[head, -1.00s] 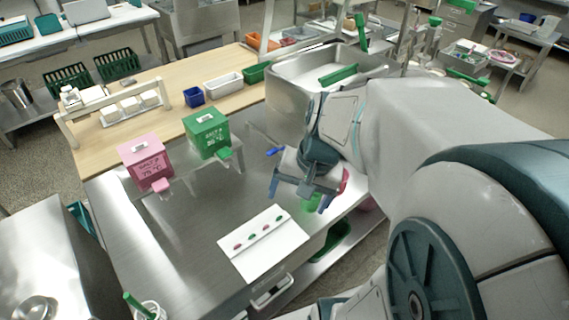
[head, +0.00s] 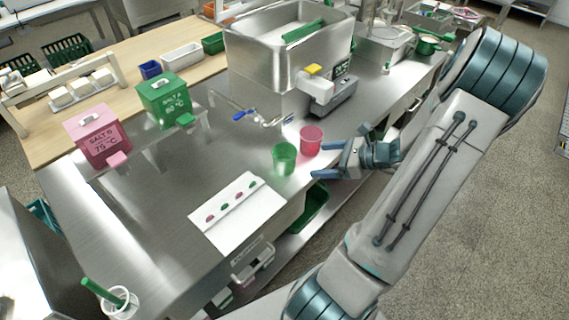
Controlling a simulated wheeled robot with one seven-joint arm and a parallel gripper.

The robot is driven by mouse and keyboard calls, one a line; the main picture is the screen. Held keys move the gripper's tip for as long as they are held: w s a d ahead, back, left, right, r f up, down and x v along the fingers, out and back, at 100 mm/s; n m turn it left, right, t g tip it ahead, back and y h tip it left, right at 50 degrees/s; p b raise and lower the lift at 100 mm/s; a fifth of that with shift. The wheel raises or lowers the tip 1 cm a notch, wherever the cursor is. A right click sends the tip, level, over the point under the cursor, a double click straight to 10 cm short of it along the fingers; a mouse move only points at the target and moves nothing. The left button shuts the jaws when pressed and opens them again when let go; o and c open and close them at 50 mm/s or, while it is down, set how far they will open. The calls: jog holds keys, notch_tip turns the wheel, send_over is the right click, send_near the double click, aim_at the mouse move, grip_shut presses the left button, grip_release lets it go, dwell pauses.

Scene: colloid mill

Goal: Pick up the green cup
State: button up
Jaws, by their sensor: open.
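The green cup (head: 284,158) is translucent and stands upright on the steel counter (head: 185,217), near its right edge. A pink cup (head: 311,140) stands just behind it to the right. My gripper (head: 322,162) is open and empty, to the right of the green cup at the counter's edge. Its fingers point left toward the cups. The fingers look apart from the green cup, though the exact gap to the pink cup is hard to tell.
A white card (head: 237,212) with coloured dots lies in front of the cups. A pink box (head: 98,136) and a green box (head: 165,98) stand on a raised shelf at left. A steel basin (head: 287,48), blue-handled tap (head: 240,115) and scale (head: 333,92) stand behind.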

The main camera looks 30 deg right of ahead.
aim_at(285, 162)
jog(key=x, duration=1.3)
jog(key=shift+w+a+f, duration=0.1)
jog(key=shift+a, duration=0.1)
jog(key=c, duration=1.1)
